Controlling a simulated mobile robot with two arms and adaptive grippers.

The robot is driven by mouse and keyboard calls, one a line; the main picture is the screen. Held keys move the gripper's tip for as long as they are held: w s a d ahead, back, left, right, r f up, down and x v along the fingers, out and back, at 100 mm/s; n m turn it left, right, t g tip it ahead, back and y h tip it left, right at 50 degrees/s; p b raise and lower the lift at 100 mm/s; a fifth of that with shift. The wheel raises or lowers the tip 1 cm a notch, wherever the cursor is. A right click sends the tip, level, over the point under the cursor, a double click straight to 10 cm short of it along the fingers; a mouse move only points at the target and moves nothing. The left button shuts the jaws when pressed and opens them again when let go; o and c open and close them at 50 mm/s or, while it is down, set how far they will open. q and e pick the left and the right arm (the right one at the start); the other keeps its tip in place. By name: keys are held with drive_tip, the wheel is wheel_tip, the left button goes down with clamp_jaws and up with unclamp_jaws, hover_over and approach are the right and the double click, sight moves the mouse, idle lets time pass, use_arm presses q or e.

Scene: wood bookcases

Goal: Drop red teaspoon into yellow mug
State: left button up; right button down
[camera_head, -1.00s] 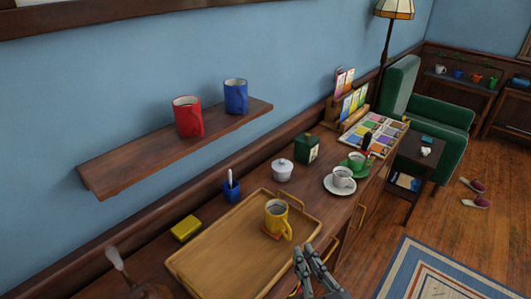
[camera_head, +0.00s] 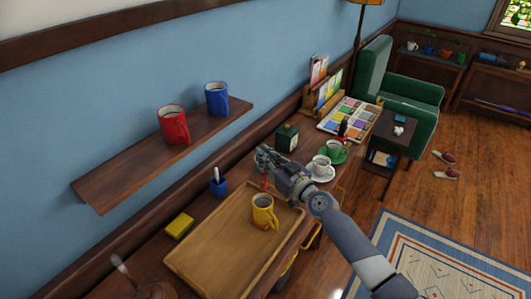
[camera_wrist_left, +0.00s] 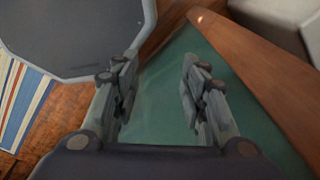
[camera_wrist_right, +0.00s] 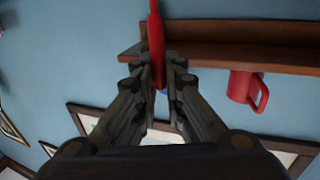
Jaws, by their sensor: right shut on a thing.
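The yellow mug (camera_head: 262,218) stands upright on the wooden tray (camera_head: 190,268), near the tray's far right part. My right gripper (camera_head: 264,160) is above and just behind the mug. It is shut on the red teaspoon (camera_wrist_right: 156,35), which shows between the fingers (camera_wrist_right: 160,78) in the right wrist view. In the head view a small red part of the teaspoon (camera_head: 265,185) hangs below the gripper, close above the mug's rim; most of it is hidden. My left gripper (camera_wrist_left: 160,80) is open and empty in the left wrist view and is out of the head view.
A wall shelf (camera_head: 130,172) holds a red mug (camera_head: 173,126) and a blue mug (camera_head: 217,100). On the sideboard are a blue pen cup (camera_head: 219,188), a yellow box (camera_head: 179,226), a green canister (camera_head: 287,138), and cups on saucers to the right. The tray's front is clear.

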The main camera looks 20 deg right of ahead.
sight(266, 181)
drive_tip(key=shift+d+f, duration=0.1)
drive_tip(key=shift+f, duration=0.25)
wheel_tip(266, 181, down, 4)
drive_tip(key=b, duration=0.4)
drive_tip(key=shift+f+b, duration=0.45)
drive_tip(key=shift+f, duration=0.15)
use_arm(q)
drive_tip(key=f, duration=0.1)
drive_tip(key=d+f, duration=0.1)
drive_tip(key=f, duration=0.3)
drive_tip(key=shift+d, duration=0.4)
drive_tip(key=shift+a, duration=0.25)
use_arm(e)
drive_tip(key=c, duration=1.6)
unclamp_jaws()
use_arm(q)
drive_tip(key=shift+a, duration=0.2)
use_arm(e)
drive_tip(key=v, duration=1.2)
